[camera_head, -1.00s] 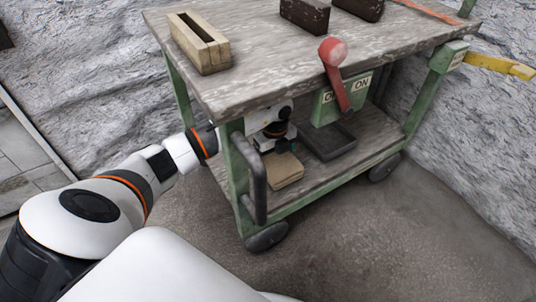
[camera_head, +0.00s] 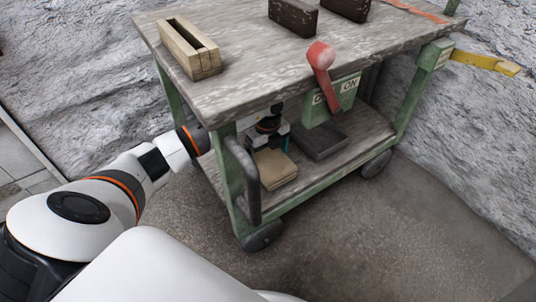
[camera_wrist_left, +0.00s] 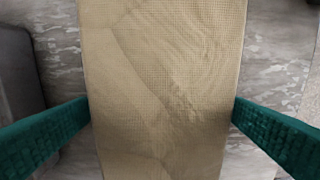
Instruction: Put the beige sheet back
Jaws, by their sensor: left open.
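The beige sheet (camera_head: 279,172) lies flat on the lower shelf of the green cart. In the left wrist view the sheet (camera_wrist_left: 160,90) runs from top to bottom of the picture, with a fine grid texture. My left gripper (camera_head: 269,152) reaches under the cart's top, pointing down over the sheet's far part. Its green fingers (camera_wrist_left: 160,112) are open, one on each side of the sheet near its long edges; I cannot tell whether they touch it. My right gripper is not in view.
The cart's worn top (camera_head: 245,85) overhangs my left gripper. A slotted wooden block (camera_head: 190,50) and two dark blocks stand on it. A dark tray (camera_head: 320,141) lies beside the sheet. A black handle (camera_head: 243,178) and red lever (camera_head: 321,62) are close by.

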